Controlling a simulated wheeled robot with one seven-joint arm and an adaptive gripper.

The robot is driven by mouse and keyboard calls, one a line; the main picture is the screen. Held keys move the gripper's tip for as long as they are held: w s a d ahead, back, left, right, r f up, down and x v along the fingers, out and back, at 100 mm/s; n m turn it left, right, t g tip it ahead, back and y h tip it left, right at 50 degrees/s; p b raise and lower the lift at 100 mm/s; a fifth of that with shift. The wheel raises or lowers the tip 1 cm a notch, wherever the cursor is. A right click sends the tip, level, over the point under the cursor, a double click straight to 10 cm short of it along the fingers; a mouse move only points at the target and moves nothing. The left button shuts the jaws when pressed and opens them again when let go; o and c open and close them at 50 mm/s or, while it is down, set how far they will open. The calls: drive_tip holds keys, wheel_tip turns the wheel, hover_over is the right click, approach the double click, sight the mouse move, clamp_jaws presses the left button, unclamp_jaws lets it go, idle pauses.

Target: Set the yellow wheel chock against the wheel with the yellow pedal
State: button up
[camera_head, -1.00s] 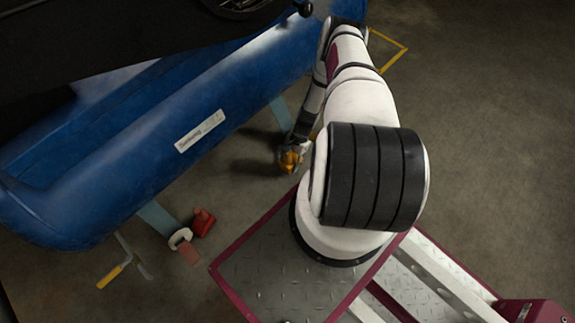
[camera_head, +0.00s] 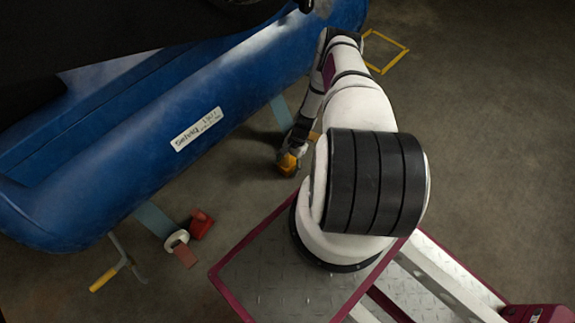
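The yellow wheel chock (camera_head: 287,166) is at the end of my arm, left of my base and low near the floor. My dark gripper (camera_head: 290,154) covers its upper part and appears shut on it; the fingertips are hard to see. A small yellow-orange patch (camera_head: 313,136) shows beside my wrist, mostly hidden by my arm; I cannot tell whether it is a pedal. No wheel shows clearly there. A pale wheel (camera_head: 177,239) with a reddish-brown pedal (camera_head: 186,257) stands at the lower left, below another leg.
A large blue tank (camera_head: 150,135) with a white label fills the left, above blue-grey legs (camera_head: 153,218). A red block (camera_head: 201,224) lies beside the pale wheel. A yellow-handled lever (camera_head: 104,279) is at lower left. A yellow floor outline (camera_head: 398,60) is behind my arm. Floor at right is clear.

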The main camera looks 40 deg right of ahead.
drive_tip(key=shift+r, duration=0.1)
drive_tip(key=p+v, duration=0.5)
drive_tip(key=v, duration=0.7)
drive_tip(key=shift+s, duration=0.1)
idle(0.4)
